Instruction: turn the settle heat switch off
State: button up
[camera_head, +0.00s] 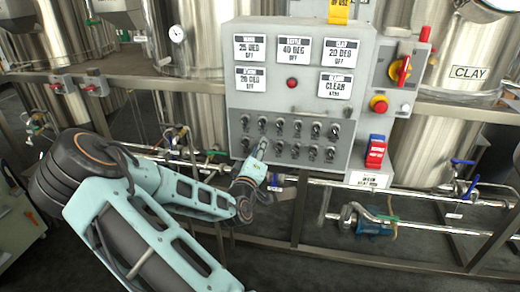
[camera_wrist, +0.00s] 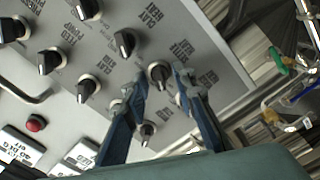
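The grey control panel (camera_head: 238,105) carries two rows of small black rotary switches. My gripper (camera_head: 262,146) is at the lower left of the switch rows. In the wrist view my gripper (camera_wrist: 160,76) is open, with its blue fingers on either side of one black switch (camera_wrist: 160,73). Contact with that switch cannot be made out. Another switch (camera_wrist: 146,131) shows lower down between the fingers. The middle top display (camera_head: 295,48) reads 40 DEG, with a line below that looks like OFF.
Neighbouring switches (camera_wrist: 125,42) stand close to the fingers. A red button (camera_head: 292,84) sits above the rows. Pipes with blue valve handles (camera_head: 462,162) run below.

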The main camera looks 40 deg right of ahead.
jog(key=v, duration=0.7)
jog(key=shift+s+a, duration=0.15)
jog(key=shift+a, duration=0.05)
jog(key=shift+f, duration=0.1)
dwell(0.4)
